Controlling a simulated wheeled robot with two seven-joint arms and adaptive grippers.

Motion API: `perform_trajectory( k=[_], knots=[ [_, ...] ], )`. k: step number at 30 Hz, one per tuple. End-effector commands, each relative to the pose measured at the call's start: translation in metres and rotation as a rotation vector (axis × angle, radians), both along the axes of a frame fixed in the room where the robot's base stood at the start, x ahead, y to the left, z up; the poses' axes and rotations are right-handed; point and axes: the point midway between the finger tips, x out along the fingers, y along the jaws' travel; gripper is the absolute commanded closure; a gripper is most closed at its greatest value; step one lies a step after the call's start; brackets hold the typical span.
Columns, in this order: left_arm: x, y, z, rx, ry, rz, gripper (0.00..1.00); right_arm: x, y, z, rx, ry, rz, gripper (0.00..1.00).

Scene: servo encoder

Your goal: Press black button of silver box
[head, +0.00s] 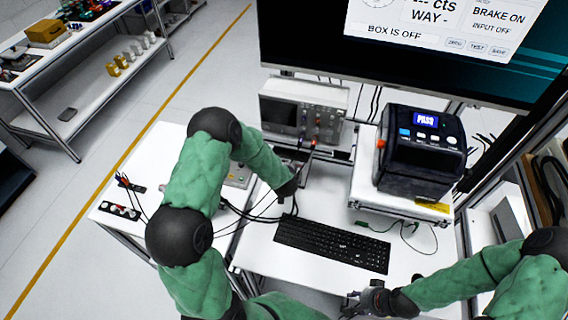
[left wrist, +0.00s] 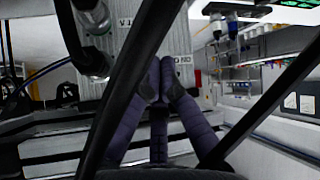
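A silver box (head: 238,176) sits on the left white table, mostly hidden behind my left arm in the head view. In the left wrist view a light grey panel with black lettering (left wrist: 118,38), likely the silver box, stands right behind the fingertips. I cannot make out the black button in either view. My left gripper (head: 288,188) is at the end of the bent left arm, right of the box; its fingertips (left wrist: 160,78) meet in front of the panel with nothing between them. Contact cannot be told. My right gripper (head: 362,300) is low, near the keyboard's front; its fingers are unclear.
A black keyboard (head: 332,245) lies on the middle desk. Black cables (head: 258,212) run beside the left gripper. An oscilloscope (head: 303,108) and a black label printer (head: 420,148) stand behind, below a large monitor (head: 400,75). Small connector strips (head: 120,210) lie at the table's left edge.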

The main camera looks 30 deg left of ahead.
Motion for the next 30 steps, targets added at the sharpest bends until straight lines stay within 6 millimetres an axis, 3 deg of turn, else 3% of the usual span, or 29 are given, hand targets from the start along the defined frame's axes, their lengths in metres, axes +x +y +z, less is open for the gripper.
perform_trajectory(
  k=[30],
  knots=[
    [0.0093,0.0023,0.0006,0.001,-0.001,0.0,1.0,0.0,0.0,0.0001,0.0,0.0,0.0,0.6]
  ],
)
